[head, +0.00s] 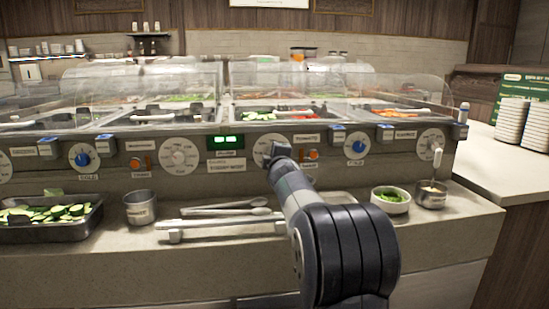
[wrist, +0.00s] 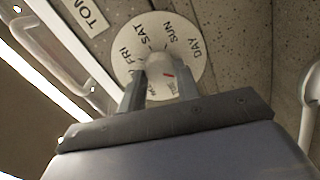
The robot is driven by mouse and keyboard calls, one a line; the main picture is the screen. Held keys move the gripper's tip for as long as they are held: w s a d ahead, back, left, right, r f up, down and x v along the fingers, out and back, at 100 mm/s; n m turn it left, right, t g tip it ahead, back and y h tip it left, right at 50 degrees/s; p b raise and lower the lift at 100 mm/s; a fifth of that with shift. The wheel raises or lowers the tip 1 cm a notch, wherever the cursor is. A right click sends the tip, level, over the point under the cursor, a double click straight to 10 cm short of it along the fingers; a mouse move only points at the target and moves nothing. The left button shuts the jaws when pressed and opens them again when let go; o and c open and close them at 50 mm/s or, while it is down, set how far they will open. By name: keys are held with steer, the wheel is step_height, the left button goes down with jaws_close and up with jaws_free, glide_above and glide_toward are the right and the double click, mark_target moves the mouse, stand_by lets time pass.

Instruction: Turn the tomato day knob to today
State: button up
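The tomato day knob is a white knob (wrist: 160,68) on a round white dial (wrist: 192,62), with FRI, SAT and SUN readable around the rim. A small red mark shows on the knob; the day it points at is unclear. In the head view the dial (head: 261,147) is on the counter's front panel, partly hidden by my arm. My gripper (wrist: 161,88) has one finger on each side of the knob, apparently touching it. In the head view my gripper (head: 279,153) is at the dial's lower right. A green display (head: 226,141) is lit left of the dial; its text is too small to read.
Similar white dials sit left (head: 180,155) and right (head: 430,143).

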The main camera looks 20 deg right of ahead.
steer(key=o, duration=0.4)
steer(key=shift+o, duration=0.2)
steer(key=b+v, duration=0.1)
steer(key=v, duration=0.9)
steer(key=shift+s+b, duration=0.4)
steer(key=shift+a, duration=0.1)
steer(key=p+x, duration=0.1)
steer(key=x, duration=0.9)
steer(key=shift+w+p, duration=0.4)
steer(key=shift+s, duration=0.15)
